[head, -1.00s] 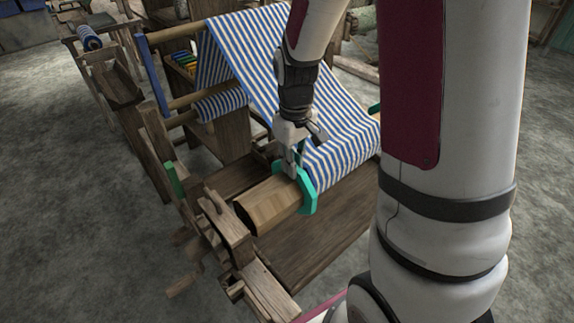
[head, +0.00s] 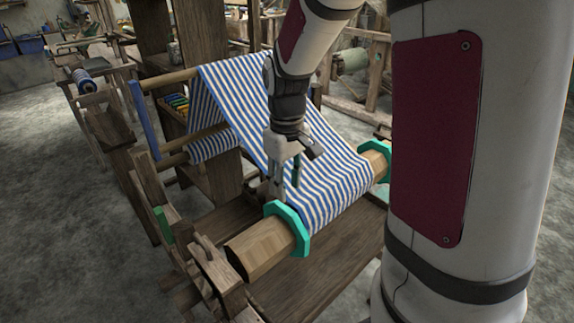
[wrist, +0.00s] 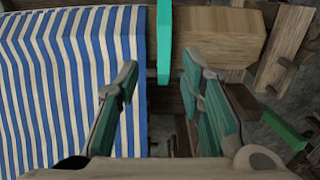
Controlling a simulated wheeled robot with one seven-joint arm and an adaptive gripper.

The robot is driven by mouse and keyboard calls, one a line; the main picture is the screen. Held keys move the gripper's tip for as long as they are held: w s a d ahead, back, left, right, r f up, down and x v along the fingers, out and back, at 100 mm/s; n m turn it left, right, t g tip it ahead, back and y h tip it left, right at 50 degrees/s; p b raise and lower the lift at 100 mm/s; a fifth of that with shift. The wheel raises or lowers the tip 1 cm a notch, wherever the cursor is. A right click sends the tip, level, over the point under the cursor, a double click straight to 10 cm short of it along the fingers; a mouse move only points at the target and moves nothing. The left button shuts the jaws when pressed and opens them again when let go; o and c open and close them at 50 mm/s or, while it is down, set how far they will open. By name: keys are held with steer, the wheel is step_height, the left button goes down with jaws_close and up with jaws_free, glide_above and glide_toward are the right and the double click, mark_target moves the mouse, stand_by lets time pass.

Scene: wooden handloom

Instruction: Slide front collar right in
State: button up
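Two teal collars sit around the wooden front beam (head: 262,250), one at each side of the striped cloth. The near collar (head: 291,232) is close beside the cloth's near edge; I cannot tell if they touch. The far collar (head: 378,160) is partly hidden by my arm. My gripper (head: 284,186) is just above and behind the near collar. In the wrist view my gripper (wrist: 163,95) is open, its fingers apart. The near collar (wrist: 164,42) stands beyond the fingertips, in line with the gap between them. Nothing is held.
The blue and white striped cloth (head: 330,165) runs from the front beam up to the loom's back. A wooden bracket (head: 216,275) supports the beam's near end. A flat board (head: 320,270) lies below. A bare stretch of beam (wrist: 215,38) lies right of the near collar.

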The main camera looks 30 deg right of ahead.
step_height(320, 180, up, 5)
steer(key=shift+r, duration=0.2)
stand_by(0.5)
steer(key=s+a+r+m+t+p, duration=0.1)
steer(key=s+a+r+t+p, duration=0.1)
steer(key=s+r, duration=0.5)
steer(key=s+a+r+m+t+p, duration=0.1)
steer(key=s+a+r+p, duration=0.4)
steer(key=s, duration=1)
step_height(320, 180, up, 2)
steer(key=shift+s+a+r+t, duration=0.1)
steer(key=shift+s+a+t, duration=0.05)
steer(key=shift+a+t, duration=0.4)
steer(key=shift+d, duration=0.1)
